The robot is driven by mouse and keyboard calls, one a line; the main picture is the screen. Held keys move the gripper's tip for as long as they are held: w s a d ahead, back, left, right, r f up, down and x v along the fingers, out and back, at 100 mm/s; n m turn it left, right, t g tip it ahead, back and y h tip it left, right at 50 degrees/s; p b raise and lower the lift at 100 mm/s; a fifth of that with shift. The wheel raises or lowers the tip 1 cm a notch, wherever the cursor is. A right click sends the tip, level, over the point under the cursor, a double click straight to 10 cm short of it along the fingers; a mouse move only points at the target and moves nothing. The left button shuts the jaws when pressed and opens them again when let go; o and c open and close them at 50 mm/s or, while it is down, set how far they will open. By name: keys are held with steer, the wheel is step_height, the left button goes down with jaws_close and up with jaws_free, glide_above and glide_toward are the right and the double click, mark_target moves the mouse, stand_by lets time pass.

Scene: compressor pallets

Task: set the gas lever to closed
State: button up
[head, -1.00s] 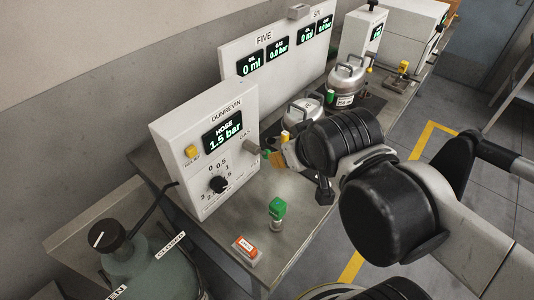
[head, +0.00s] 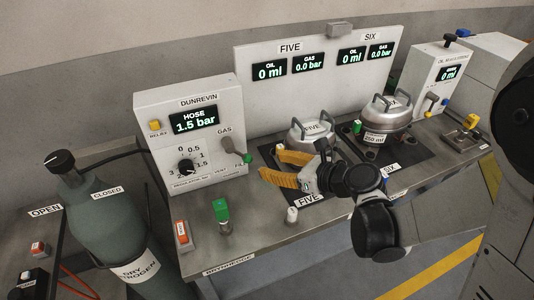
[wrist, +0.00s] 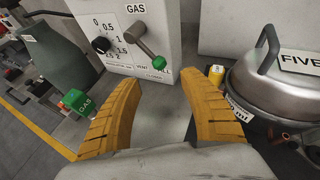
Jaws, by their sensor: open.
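The gas lever (head: 234,149) is on the right part of the white DUNREVIN panel (head: 150,108), below the GAS label. It slants down to the right and ends in a green knob (head: 247,158), near the FILL mark. In the wrist view the lever (wrist: 147,46) and its green knob (wrist: 159,62) show ahead, above the gap between my fingers; VENT, CLOSED and FILL are printed beneath. My gripper (head: 276,167) has orange fingers, open and empty, to the right of the knob and apart from it. The panel's hose display reads 1.5 bar.
A lidded pot marked FIVE (head: 312,131) stands just behind my gripper, and pot SIX (head: 386,111) is farther right. A green-capped fitting (head: 222,211) and a red-orange block (head: 183,233) stand at the bench front. A dark green cylinder (head: 105,215) is at left.

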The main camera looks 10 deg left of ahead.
mark_target(251, 159)
steer(key=b+x, duration=0.3)
steer(key=x, duration=0.8)
steer(key=shift+s+r, duration=0.1)
steer(key=shift+s, duration=0.05)
jaws_close()
